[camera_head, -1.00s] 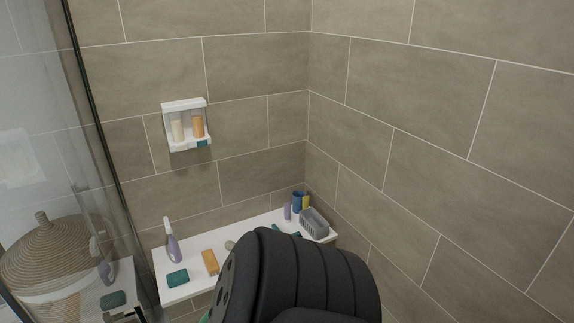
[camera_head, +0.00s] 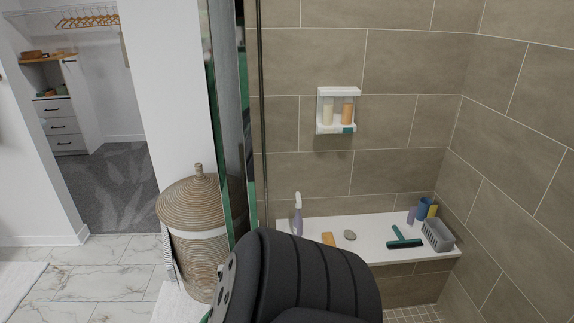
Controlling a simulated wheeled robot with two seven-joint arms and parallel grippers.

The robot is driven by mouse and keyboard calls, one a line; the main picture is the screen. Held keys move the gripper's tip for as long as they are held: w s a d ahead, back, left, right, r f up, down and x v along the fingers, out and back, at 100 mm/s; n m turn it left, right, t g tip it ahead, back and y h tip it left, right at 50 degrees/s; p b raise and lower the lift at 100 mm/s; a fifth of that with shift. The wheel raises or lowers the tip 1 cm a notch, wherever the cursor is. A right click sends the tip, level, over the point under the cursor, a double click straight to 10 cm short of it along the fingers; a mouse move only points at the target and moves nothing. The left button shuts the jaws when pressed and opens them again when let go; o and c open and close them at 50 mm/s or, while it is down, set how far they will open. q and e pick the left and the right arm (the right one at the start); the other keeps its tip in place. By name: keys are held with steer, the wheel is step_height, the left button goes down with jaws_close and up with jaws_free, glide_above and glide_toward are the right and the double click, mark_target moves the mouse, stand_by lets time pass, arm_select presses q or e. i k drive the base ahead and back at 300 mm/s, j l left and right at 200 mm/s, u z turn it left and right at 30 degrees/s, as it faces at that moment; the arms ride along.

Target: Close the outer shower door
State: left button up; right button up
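A glass shower door panel (camera_head: 228,110) stands upright left of centre, seen nearly edge-on with greenish edges. A dark vertical frame strip (camera_head: 262,110) runs just to its right, at the edge of the tiled shower. I cannot tell from this angle how far the door stands open or which panel is the outer one. A black ribbed part of my own body fills the bottom centre and hides the lower end of the door. Neither of my grippers shows.
A white shower bench (camera_head: 375,234) holds a purple spray bottle (camera_head: 298,216), a teal squeegee (camera_head: 403,240) and a grey basket (camera_head: 438,235). A wicker basket (camera_head: 192,225) stands left of the glass. Marble floor (camera_head: 118,265) lies open at left, before a closet doorway.

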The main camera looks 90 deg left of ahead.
mark_target(216, 17)
steer(key=k+u, duration=0.15)
steer(key=u, duration=0.25)
steer(key=k+j+u, duration=0.1)
steer(key=u, duration=0.35)
steer(key=k+j+u, duration=0.15)
steer(key=u, duration=0.25)
steer(key=k+j+u, duration=0.1)
steer(key=u, duration=0.3)
steer(key=j+u, duration=0.15)
steer(key=u, duration=0.3)
steer(key=j+u, duration=0.15)
steer(key=u, duration=0.25)
steer(key=i, duration=0.05)
